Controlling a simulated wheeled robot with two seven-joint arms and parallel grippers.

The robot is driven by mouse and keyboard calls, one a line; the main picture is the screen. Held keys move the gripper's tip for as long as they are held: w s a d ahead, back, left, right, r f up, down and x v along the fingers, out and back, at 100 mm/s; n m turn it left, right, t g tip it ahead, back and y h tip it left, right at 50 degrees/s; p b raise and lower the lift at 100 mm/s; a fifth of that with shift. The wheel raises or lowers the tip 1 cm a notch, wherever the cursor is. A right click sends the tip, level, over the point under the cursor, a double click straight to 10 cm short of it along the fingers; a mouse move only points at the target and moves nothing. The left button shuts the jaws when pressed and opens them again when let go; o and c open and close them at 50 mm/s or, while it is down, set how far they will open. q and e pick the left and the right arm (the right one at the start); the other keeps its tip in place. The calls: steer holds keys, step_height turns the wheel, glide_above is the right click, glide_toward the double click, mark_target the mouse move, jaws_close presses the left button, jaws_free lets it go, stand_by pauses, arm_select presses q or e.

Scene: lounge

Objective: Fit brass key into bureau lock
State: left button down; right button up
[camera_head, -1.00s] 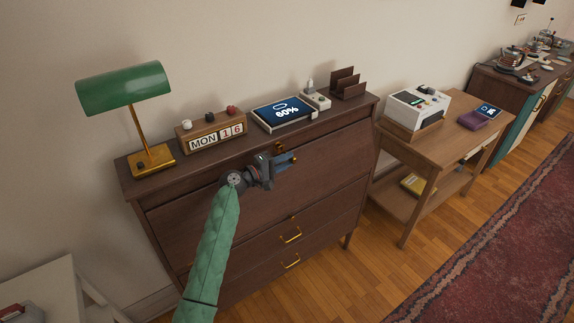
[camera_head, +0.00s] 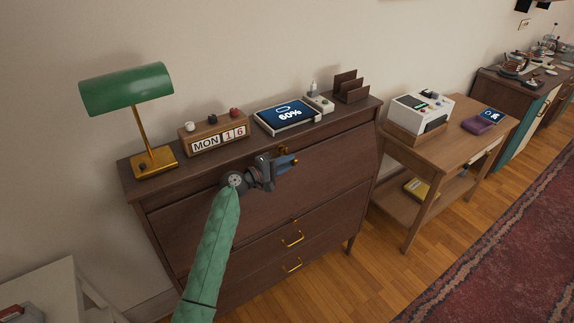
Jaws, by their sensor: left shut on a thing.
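The dark wooden bureau (camera_head: 225,205) stands against the wall with its slanted front facing me. My left gripper (camera_head: 286,162) comes in from the left in a green sleeve and is shut at the upper part of this front. A small brass spot (camera_head: 295,161) shows at its fingertips; it looks like part of the brass key, mostly hidden by the fingers. Another brass piece (camera_head: 283,149), seemingly at the bureau lock, shows just above the fingers. I cannot tell whether key and lock touch. My right gripper is not in view.
On the bureau top are a green lamp (camera_head: 127,88), a calendar block (camera_head: 218,138), a tablet reading 60% (camera_head: 288,116) and a dark letter rack (camera_head: 350,88). A wooden side table (camera_head: 455,140) stands to the right. The floor in front is clear.

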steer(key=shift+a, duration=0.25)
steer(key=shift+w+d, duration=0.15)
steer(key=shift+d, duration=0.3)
arm_select(q)
steer(key=shift+w+a, duration=0.25)
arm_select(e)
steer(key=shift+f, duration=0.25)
arm_select(q)
steer(key=shift+w+a+b, duration=0.6)
steer(key=shift+w+b, duration=0.25)
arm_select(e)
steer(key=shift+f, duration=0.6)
arm_select(q)
steer(key=c, duration=1.1)
jaws_free()
steer(key=shift+c, duration=0.2)
